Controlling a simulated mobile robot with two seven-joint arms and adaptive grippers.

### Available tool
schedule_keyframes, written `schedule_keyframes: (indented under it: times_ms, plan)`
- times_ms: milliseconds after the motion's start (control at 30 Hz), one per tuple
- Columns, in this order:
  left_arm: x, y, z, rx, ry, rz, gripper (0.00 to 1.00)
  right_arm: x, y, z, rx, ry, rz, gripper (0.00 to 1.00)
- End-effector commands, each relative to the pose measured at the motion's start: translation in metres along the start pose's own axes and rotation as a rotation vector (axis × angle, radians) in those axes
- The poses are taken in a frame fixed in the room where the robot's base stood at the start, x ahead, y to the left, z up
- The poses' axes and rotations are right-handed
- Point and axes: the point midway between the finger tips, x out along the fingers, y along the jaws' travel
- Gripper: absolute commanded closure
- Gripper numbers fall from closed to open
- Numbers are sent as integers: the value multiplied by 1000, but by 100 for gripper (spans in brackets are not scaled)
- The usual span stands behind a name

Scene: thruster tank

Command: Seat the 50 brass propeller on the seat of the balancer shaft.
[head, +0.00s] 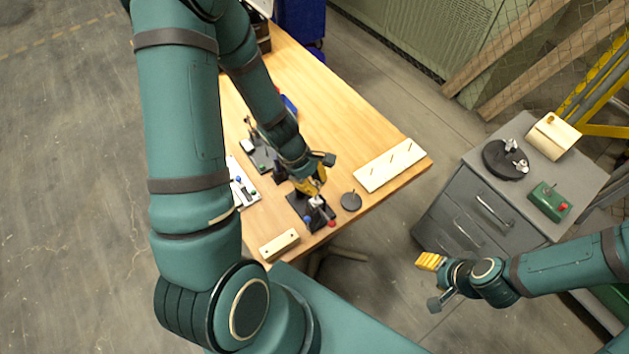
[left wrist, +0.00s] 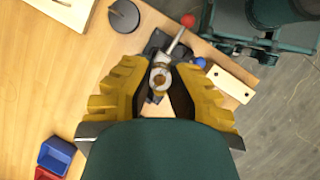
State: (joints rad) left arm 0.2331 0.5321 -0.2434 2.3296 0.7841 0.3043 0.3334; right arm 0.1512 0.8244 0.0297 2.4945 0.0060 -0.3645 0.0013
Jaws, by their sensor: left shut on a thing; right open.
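My left gripper (head: 314,186) is over the near end of the wooden table, low above a dark-based fixture (head: 300,206) that looks like the balancer. In the left wrist view my left gripper (left wrist: 160,75) is shut on a small metal piece (left wrist: 160,79) with a brass-coloured centre, likely the propeller; the fingers hide much of it. A silver rod (left wrist: 176,40), which looks like the shaft, shows just beyond the piece. I cannot tell whether they touch. My right gripper (head: 431,282) is open and empty, off the table near the grey cabinet.
A dark disc with a post (head: 351,202) and a pale board with several pegs (head: 392,165) stand right of the fixture. A cream block (head: 279,244) lies at the near edge. A grey cabinet (head: 480,220) stands at the right. The table's middle is clear.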

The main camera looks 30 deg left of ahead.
Motion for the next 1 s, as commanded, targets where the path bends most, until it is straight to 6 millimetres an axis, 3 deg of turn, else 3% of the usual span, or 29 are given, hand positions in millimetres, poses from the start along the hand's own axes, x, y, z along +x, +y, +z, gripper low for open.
schedule_keyframes:
  times_ms: [1000]
  plan:
    - [13, -2, -5, 0, 0, 0, 100, 13, 5, 2, 0, 0, 0, 48]
